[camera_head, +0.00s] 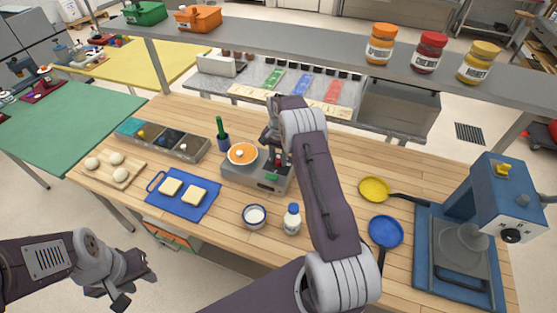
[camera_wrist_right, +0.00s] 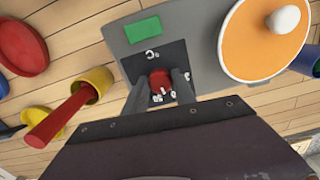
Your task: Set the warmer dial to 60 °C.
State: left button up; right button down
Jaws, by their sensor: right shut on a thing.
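The warmer (camera_head: 232,174) is a grey box on the wooden table, with a round orange-topped pot (camera_head: 242,154) on it. In the right wrist view, its panel (camera_wrist_right: 118,38) has a green display (camera_wrist_right: 142,31), a red dial (camera_wrist_right: 160,82) and small white marks around the dial, too small to read surely. My right gripper (camera_wrist_right: 160,88) is shut on the red dial, one finger on each side. In the head view, my right gripper (camera_head: 275,150) is over the warmer's right part. My left gripper (camera_head: 108,295) is empty, its fingers apart, off the table's front edge.
A blue board (camera_head: 180,208) with bread slices lies left of the warmer. Yellow (camera_head: 374,189) and blue (camera_head: 385,231) pans and a blue press (camera_head: 510,205) are right. A shelf (camera_head: 300,45) spans above.

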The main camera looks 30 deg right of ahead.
aim_at(280, 160)
jog(key=m, duration=0.4)
jog(key=shift+w+d+m, duration=0.1)
jog(key=shift+m, duration=0.2)
jog(key=m, duration=0.3)
jog(key=shift+m, duration=0.3)
jog(key=m, duration=0.5)
jog(key=shift+b, duration=0.35)
jog(key=shift+f+m, duration=0.1)
jog(key=shift+m, duration=1)
jog(key=c, duration=1.1)
grip_release()
jog(key=shift+o, duration=0.4)
jog(key=shift+d, duration=0.15)
notch_tip(280, 160, up, 9)
jog(key=shift+b, duration=0.5)
